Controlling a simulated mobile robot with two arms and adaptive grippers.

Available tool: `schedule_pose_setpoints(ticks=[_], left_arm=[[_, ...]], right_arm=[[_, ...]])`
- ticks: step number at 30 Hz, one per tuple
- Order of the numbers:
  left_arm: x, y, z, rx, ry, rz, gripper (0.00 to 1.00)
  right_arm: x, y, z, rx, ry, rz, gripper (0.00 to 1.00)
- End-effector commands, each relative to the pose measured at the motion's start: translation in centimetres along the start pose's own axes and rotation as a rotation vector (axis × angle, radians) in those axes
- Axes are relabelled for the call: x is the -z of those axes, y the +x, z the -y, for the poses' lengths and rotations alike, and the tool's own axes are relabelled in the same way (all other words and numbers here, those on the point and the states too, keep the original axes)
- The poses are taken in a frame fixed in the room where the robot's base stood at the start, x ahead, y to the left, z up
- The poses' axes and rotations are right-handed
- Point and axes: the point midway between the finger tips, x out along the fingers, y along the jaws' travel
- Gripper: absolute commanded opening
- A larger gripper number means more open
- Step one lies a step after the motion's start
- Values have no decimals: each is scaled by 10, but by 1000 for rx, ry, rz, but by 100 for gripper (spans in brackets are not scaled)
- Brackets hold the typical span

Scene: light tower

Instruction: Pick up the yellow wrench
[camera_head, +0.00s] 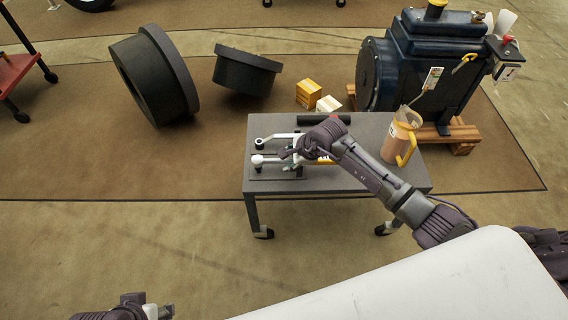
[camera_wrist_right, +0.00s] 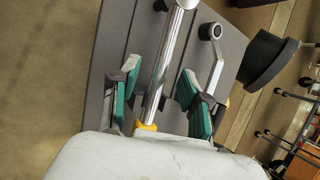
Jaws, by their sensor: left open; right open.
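My right gripper (camera_wrist_right: 150,88) is open above the grey table (camera_head: 365,125), its green-padded fingers on either side of a silver rod (camera_wrist_right: 170,60). A yellow band (camera_wrist_right: 147,127) shows at the rod's near end; I cannot tell whether this is the yellow wrench. A second silver bar with a dark ring end (camera_wrist_right: 211,31) lies beside the right finger. In the head view the right gripper (camera_head: 286,153) partly hides these tools. I see no finger shut on anything. My left gripper (camera_head: 160,311) is open and empty at the bottom left, away from the table.
A tan pitcher with a yellow handle (camera_head: 391,143) stands on the table's right, near my right arm. A black cylinder (camera_head: 325,119) lies at the back edge. Floor left of the table is clear.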

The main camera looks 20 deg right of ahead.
Motion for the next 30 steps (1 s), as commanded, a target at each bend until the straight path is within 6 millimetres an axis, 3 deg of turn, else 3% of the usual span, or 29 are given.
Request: schedule_pose_setpoints(ticks=[3,12,21,30], left_arm=[[-2,7,0,0,0,0,47],[-2,7,0,0,0,0,47],[-2,7,0,0,0,0,47],[-2,7,0,0,0,0,47]], right_arm=[[0,17,0,0,2,0,46],[0,21,1,1,0,0,46],[0,20,1,1,0,0,0],[-1,20,2,4,0,2,0]])
